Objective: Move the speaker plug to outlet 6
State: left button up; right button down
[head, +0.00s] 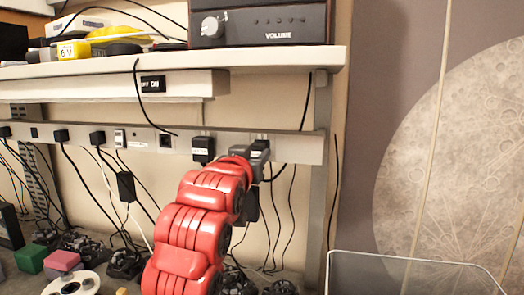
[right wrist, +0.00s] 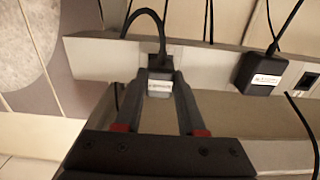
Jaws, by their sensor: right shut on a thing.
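The outlet strip (head: 180,141) runs along the wall under the shelf, and its face also shows in the right wrist view (right wrist: 100,59). My right gripper (right wrist: 160,82), on the red arm, is at the right end of the strip. Its fingers are shut on a dark plug (right wrist: 159,88) with a pale label and a black cable. I cannot read this label, nor tell whether the plug is seated. In the head view the gripper (head: 252,158) partly hides this plug. My left gripper is out of view.
A black labelled plug (head: 203,149) sits just left of my gripper, with an empty-looking dark outlet (head: 165,141) further left. Several more plugs and hanging cables fill the left side. A speaker (head: 262,24) marked VOLUME stands on the shelf (head: 260,61) above.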

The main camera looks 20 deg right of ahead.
aim_at(255, 154)
dwell(0.3)
jog(key=shift+s+a+f+b, duration=0.1)
jog(key=shift+s+a+b, duration=0.2)
jog(key=shift+s+b, duration=0.15)
jog(key=shift+b+v, duration=0.9)
jog(key=shift+v, duration=0.3)
jog(key=c, duration=1.1)
grip_release()
grip_shut()
